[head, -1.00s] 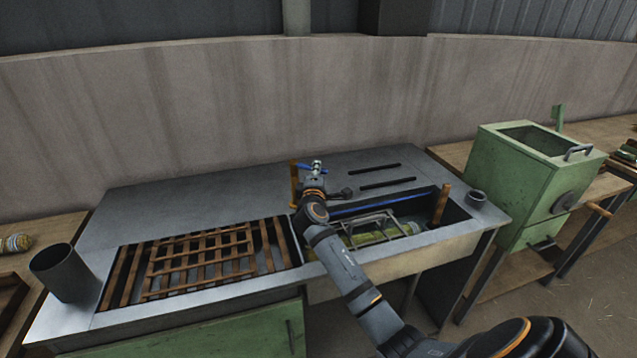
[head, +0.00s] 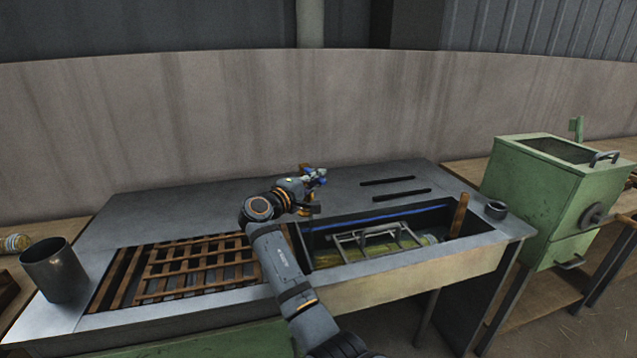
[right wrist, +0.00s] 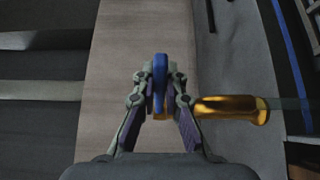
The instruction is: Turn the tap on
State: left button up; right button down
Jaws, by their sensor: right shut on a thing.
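The tap stands at the back edge of the sink; its brass body (right wrist: 235,110) shows in the right wrist view, running to the right. Its blue handle (right wrist: 160,85) stands upright between my right gripper's fingers. My right gripper (right wrist: 160,100) is shut on the blue handle. In the head view my right gripper (head: 313,178) is at the tap, and it and the wrist hide most of the tap. My left gripper is not in view.
The sink basin (head: 470,222) holds a wire rack (head: 375,242) and something green. A wooden slatted grate (head: 200,262) lies left of it. A metal cup (head: 55,270) stands at the left and a small one (head: 496,209) at the right. A green machine (head: 535,200) stands further right.

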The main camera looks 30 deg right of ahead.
dwell(0.3)
jog(key=c, duration=1.4)
grip_release()
jog(key=shift+d, duration=0.1)
jog(key=shift+a, duration=0.25)
jog(key=v, duration=0.7)
jog(key=shift+s, duration=0.1)
